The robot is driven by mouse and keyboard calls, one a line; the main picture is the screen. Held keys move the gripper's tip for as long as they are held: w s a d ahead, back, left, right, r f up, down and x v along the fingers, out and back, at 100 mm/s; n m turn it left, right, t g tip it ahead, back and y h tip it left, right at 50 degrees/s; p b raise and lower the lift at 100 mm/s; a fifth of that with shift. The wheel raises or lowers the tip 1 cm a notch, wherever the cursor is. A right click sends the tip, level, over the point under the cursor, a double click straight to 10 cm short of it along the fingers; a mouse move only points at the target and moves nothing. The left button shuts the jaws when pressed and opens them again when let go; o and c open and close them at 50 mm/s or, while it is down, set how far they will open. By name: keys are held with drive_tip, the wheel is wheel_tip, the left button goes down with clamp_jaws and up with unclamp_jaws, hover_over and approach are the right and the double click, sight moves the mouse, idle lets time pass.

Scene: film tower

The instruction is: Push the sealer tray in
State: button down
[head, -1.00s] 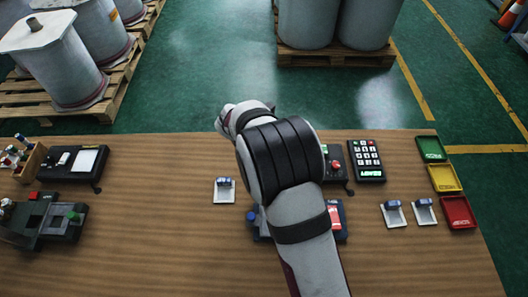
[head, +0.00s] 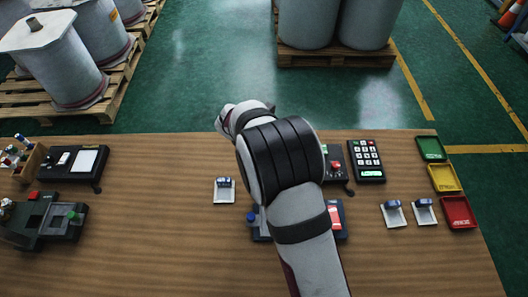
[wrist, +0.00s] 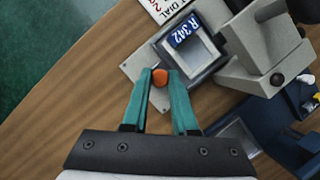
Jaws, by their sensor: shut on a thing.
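In the wrist view the two teal fingers of my gripper (wrist: 161,74) are closed around an orange knob (wrist: 160,79) on the near side of the sealer tray. The sealer tray (wrist: 137,68) is a light grey plate with a raised frame. A blue piece marked R 342 (wrist: 186,31) sits in the frame. The grey sealer body (wrist: 262,55) stands at the right of the frame, close against it. I cannot tell how far in the tray is. In the head view my arm hides the gripper, the tray and most of the sealer.
A dark blue device (wrist: 285,140) lies to the right of my gripper. A white card with DIAL on it (wrist: 163,8) lies beyond the tray. A keypad (head: 366,160) and red, yellow and green bins (head: 458,212) stand at the right.

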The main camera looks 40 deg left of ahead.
drive_tip(key=shift+w+d, duration=1.45)
drive_tip(key=c, duration=0.7)
unclamp_jaws()
drive_tip(key=v, duration=1.5)
drive_tip(key=shift+s+r, duration=0.1)
drive_tip(key=shift+r, duration=0.3)
